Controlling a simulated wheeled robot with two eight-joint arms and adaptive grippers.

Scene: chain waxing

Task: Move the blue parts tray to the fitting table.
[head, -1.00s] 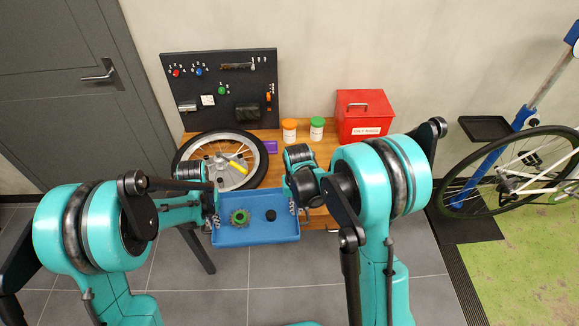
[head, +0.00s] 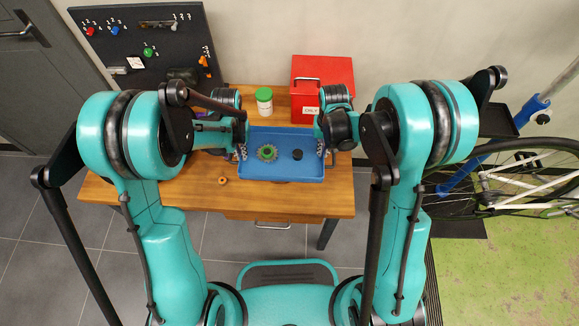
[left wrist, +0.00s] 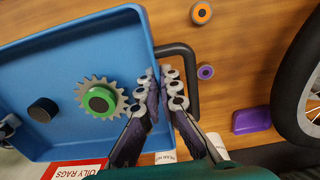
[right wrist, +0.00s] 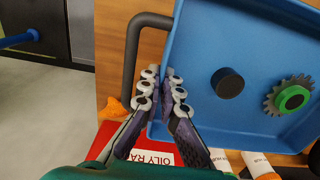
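The blue parts tray (head: 283,174) is over the wooden table (head: 310,202), roughly level, with a green-centred gear (head: 266,153) and a black round part (head: 297,154) in it. Whether its underside touches the tabletop I cannot tell. My left gripper (left wrist: 163,88) is shut on the tray's left end wall, beside the black loop handle (left wrist: 193,85). My right gripper (right wrist: 163,88) is shut on the right end wall, beside the other handle (right wrist: 131,60). In the head view, the fingertips are small beside the tray's ends.
A red box (head: 312,70) and a green-lidded jar (head: 264,101) stand behind the tray. A small orange ring (head: 223,180) lies on the table to the left. A purple block (left wrist: 250,120) and a wheel (left wrist: 312,85) show in the left wrist view. The front tabletop is mostly clear.

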